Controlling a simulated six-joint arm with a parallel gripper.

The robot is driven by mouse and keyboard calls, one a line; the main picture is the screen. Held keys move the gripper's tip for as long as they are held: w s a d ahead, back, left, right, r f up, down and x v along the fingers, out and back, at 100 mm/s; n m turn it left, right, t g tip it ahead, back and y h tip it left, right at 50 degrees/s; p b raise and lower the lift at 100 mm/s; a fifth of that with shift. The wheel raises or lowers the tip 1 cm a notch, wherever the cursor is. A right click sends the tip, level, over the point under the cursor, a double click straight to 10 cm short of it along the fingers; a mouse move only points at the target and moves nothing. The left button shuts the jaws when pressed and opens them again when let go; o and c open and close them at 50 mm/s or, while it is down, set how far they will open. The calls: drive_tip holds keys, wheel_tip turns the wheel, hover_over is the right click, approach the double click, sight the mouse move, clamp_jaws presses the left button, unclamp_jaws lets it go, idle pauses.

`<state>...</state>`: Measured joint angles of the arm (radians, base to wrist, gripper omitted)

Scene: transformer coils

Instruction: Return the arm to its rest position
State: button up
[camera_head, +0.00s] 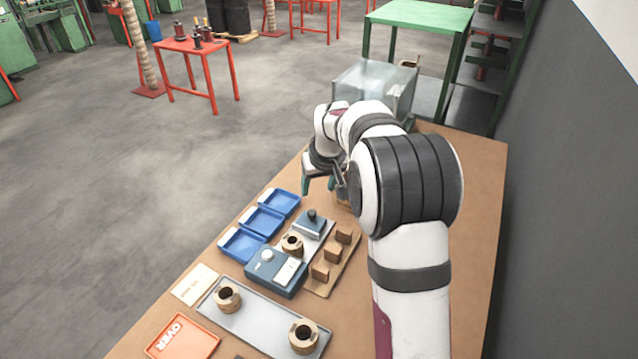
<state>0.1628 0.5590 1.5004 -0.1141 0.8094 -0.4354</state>
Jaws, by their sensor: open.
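My arm, white with dark bands, reaches over the right side of the brown workbench (470,200) toward its far end. My gripper (318,186) is at the end of it, with greenish fingers apart and pointing down. It is beyond the blue trays and the coils, near the far part of the bench. I see nothing between the fingers, though the arm's bulk hides part of that area.
Coils stand on a grey tray (255,318), and another coil (292,244) is by a blue instrument (276,270). Blue trays (262,221) line the left edge. Brown blocks (333,252) sit on a board. A clear box (375,85) is behind my gripper. An orange tray (183,338) is nearest.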

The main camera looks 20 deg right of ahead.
drive_tip(key=shift+s+r, duration=0.25)
drive_tip(key=shift+r, duration=0.25)
drive_tip(key=s+a+r+m+g+y, duration=0.1)
drive_tip(key=s+a+r, duration=0.2)
drive_tip(key=s, duration=0.6)
drive_tip(key=s+a+r+m+g, duration=0.15)
drive_tip(key=s+a, duration=0.25)
drive_tip(key=s, duration=0.6)
drive_tip(key=s+a+f+m+g, duration=0.1)
drive_tip(key=s+a, duration=0.1)
drive_tip(key=s, duration=0.8)
drive_tip(key=s+a+f+m+g, duration=0.1)
drive_tip(key=s+m, duration=0.1)
drive_tip(key=s, duration=0.8)
drive_tip(key=shift+s+a+f+y, duration=0.15)
drive_tip(key=shift+a+y, duration=0.2)
drive_tip(key=shift+y, duration=0.05)
